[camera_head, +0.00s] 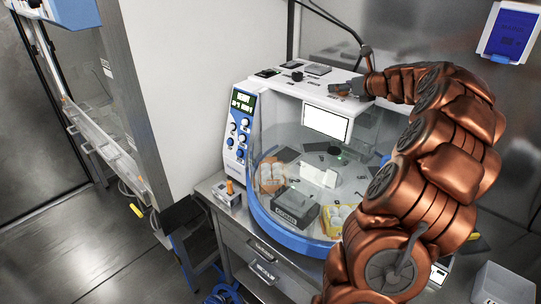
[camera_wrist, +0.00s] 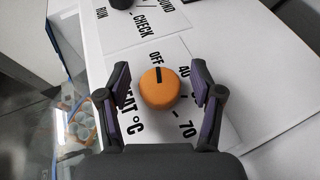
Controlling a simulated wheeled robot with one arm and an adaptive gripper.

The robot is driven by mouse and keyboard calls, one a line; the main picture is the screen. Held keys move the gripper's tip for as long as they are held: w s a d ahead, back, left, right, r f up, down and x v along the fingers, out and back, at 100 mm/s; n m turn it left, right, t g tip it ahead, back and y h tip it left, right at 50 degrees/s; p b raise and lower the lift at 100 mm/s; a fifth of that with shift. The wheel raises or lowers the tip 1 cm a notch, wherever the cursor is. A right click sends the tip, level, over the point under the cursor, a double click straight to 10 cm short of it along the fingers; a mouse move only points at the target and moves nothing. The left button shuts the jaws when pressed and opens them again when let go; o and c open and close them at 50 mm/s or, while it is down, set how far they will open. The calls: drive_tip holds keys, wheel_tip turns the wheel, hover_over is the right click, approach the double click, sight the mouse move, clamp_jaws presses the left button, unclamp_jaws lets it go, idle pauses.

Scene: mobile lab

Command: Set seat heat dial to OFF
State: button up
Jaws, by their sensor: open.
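The heat dial (camera_wrist: 160,92) is a round orange knob on a white label plate, in the middle of the wrist view. Its black pointer mark points up, at the word OFF printed just above it. The marks 40 and 70 are printed to its right; lettering ending in "EAT °C" below left is partly covered by a finger. My gripper (camera_wrist: 160,76) is open, with one finger left and one right of the dial and a visible gap on both sides. In the head view my gripper (camera_head: 349,88) is over the top of the white machine; the dial cannot be made out there.
The white machine (camera_head: 286,90) has a clear curved chamber with a blue rim (camera_head: 290,236) and a side control panel (camera_head: 239,124). Another label plate marked RUN and CHECK (camera_wrist: 130,27) with a dark knob lies beyond the dial. A grey bin (camera_head: 503,287) stands lower right.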

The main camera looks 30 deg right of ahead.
drive_tip(key=shift+f+m+h+b, duration=0.25)
drive_tip(key=shift+m+h+b, duration=0.9)
drive_tip(key=shift+b, duration=3.2)
drive_tip(key=shift+s+r, duration=0.25)
drive_tip(key=shift+r, duration=0.05)
drive_tip(key=v, duration=0.7)
drive_tip(key=shift+a+r, duration=0.1)
drive_tip(key=shift+r, duration=0.05)
drive_tip(key=a+f+n+g+y, duration=0.1)
drive_tip(key=a+f+n, duration=0.2)
drive_tip(key=a, duration=0.6)
drive_tip(key=a+f+n+g+y, duration=0.2)
drive_tip(key=a+f+n, duration=0.2)
drive_tip(key=a+n, duration=0.3)
drive_tip(key=a+f+n+g+y+p, duration=0.1)
drive_tip(key=a+f+n, duration=0.3)
drive_tip(key=a, duration=0.9)
drive_tip(key=shift+w+n+g+y, duration=0.3)
drive_tip(key=shift+n+g+y, duration=0.15)
drive_tip(key=shift+g+y, duration=0.25)
